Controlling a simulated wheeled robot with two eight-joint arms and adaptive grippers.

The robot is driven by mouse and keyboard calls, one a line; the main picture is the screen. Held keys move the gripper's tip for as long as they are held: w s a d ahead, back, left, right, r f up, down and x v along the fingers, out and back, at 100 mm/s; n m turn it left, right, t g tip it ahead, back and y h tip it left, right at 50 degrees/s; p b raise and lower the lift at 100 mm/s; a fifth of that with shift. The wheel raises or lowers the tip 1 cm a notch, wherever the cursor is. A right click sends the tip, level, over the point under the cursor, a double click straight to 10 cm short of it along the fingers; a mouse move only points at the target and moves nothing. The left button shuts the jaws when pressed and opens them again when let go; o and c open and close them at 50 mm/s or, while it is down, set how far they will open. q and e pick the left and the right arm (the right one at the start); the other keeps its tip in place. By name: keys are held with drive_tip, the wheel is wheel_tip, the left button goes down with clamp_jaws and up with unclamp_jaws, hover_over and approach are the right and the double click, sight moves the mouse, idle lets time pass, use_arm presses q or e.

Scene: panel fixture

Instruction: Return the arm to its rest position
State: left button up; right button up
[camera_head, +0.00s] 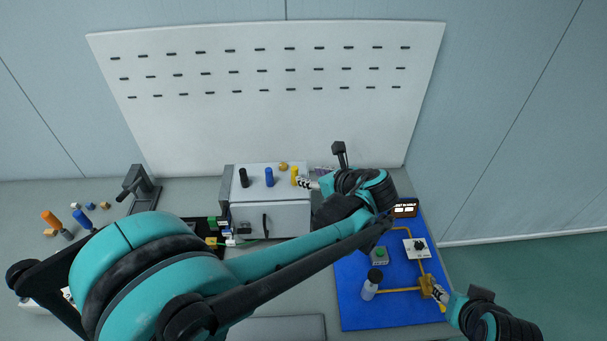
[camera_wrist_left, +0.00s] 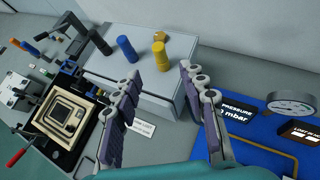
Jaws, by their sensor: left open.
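My left arm reaches across the head view from the lower left. Its gripper (camera_head: 306,183) is beside the top of a white box (camera_head: 273,218), close to a yellow cylinder (camera_head: 294,175). In the left wrist view the two fingers of the left gripper (camera_wrist_left: 160,80) are spread apart with nothing held between them. The yellow cylinder (camera_wrist_left: 160,57) stands on the box top beyond the fingers. My right gripper (camera_head: 439,292) is at the lower right, by a yellow block (camera_head: 427,284) on the blue panel (camera_head: 356,314); whether its fingers are apart is unclear.
Blue (camera_head: 269,177) and black (camera_head: 243,177) cylinders also stand on the box. The blue panel carries a bottle (camera_head: 370,285), a green-button box (camera_head: 379,256) and a black knob (camera_head: 419,245). A pressure gauge (camera_wrist_left: 291,103) is at right in the wrist view. A slotted white board (camera_head: 270,120) stands behind.

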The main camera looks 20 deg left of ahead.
use_arm(q)
drive_tip(key=s+d+f+n+h+b, duration=0.1)
drive_tip(key=s+f+n+h+b, duration=0.2)
drive_tip(key=s+n, duration=0.5)
drive_tip(key=s+d+f+n+t+h+b, duration=0.1)
drive_tip(key=s+f+n+h+b, duration=0.2)
drive_tip(key=n, duration=1.3)
drive_tip(key=s+f+h, duration=0.3)
drive_tip(key=s+f, duration=0.1)
drive_tip(key=s, duration=0.2)
drive_tip(key=shift+s+d+f+n+b, duration=0.15)
drive_tip(key=shift+d+f+n+b, duration=0.15)
drive_tip(key=shift+n, duration=0.1)
